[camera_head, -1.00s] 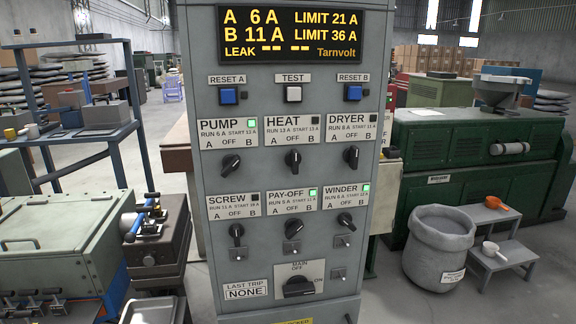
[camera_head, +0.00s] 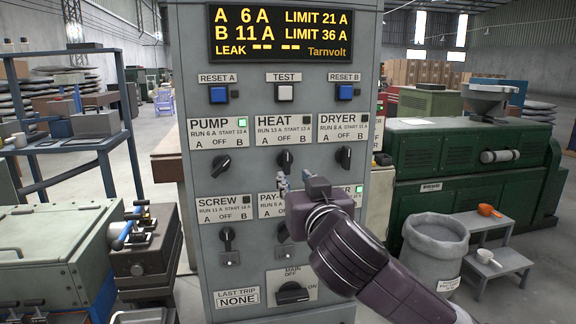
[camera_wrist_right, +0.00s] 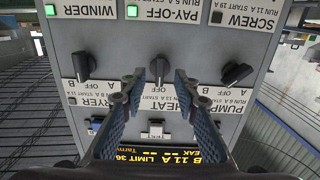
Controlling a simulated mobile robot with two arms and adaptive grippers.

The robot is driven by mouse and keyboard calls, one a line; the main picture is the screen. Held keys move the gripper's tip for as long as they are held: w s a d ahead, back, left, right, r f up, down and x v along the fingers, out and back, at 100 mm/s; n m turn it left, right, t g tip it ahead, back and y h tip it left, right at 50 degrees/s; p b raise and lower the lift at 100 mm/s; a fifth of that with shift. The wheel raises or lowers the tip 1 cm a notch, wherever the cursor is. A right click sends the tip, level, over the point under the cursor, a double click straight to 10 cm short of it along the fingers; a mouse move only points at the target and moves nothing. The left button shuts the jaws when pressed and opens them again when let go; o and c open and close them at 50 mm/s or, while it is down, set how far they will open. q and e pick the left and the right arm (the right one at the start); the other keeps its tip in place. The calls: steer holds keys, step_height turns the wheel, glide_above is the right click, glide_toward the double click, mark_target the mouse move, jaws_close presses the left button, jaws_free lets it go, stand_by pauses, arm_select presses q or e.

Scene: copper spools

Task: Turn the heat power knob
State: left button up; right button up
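The heat knob (camera_head: 285,160) is a black knob under the HEAT label on the grey control panel (camera_head: 230,270). It looks about upright, and the HEAT lamp (camera_head: 306,121) is dark. My right gripper (camera_head: 282,182) reaches up from the lower right, its tips just below the heat knob in the head view. In the upside-down right wrist view, the heat knob (camera_wrist_right: 160,68) shows between the tips of the parted blue fingers (camera_wrist_right: 158,79). The gripper is open and empty; I cannot tell whether a finger touches the knob. My left gripper is not in view.
The pump knob (camera_head: 221,164) and dryer knob (camera_head: 344,158) flank the heat knob closely. My right arm covers part of the pay-off and winder area. The display (camera_head: 295,33) reads A 6 A, B 11 A. A grey bin (camera_head: 433,252) stands at right.

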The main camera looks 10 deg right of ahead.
mark_target(288, 162)
steer(key=w, duration=0.2)
steer(key=w+r+p, duration=0.1)
steer(key=w, duration=0.1)
steer(key=w+p, duration=0.1)
steer(key=w, duration=0.1)
steer(key=shift+r, duration=0.35)
steer(key=shift+w+f, duration=0.1)
steer(key=shift+w, duration=0.5)
jaws_close()
